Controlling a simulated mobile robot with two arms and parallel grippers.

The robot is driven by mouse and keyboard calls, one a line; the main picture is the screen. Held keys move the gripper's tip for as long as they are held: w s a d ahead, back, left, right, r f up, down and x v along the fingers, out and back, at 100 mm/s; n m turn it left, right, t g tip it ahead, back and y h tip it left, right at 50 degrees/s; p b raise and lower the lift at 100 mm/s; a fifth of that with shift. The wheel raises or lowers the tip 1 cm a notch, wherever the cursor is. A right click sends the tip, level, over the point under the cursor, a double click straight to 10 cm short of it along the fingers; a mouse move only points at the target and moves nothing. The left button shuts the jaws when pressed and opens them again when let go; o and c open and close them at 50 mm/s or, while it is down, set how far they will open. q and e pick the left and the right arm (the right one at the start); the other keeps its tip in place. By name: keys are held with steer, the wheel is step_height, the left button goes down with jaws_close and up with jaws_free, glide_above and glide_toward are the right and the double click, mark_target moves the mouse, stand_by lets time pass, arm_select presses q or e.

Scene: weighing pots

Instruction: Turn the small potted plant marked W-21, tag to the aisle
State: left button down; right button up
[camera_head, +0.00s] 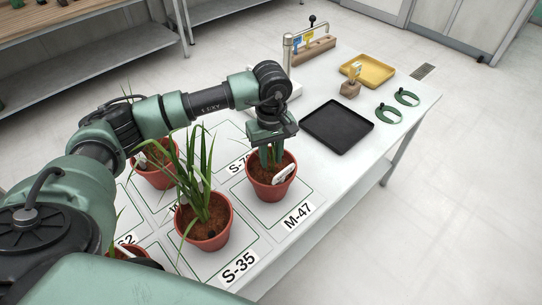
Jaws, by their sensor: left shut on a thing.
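My left gripper (271,158) points down into a terracotta pot (267,190) on the square marked M-47. It is shut on this potted plant; its fingers and wrist hide most of what is inside the pot. The pot stands upright with soil and a white tag (284,174) at its right front, whose writing is too small to read. I cannot read W-21 on any pot or square in view. My right gripper is not in view.
A leafy potted plant (208,234) stands on the S-35 square, close by at the lower left. More pots (158,176) stand behind my left arm. A black tray (339,126), yellow tray (368,70) and green rings (389,115) lie farther right on the table.

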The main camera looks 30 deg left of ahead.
arm_select(q)
steer(key=c, duration=1.1)
jaws_free()
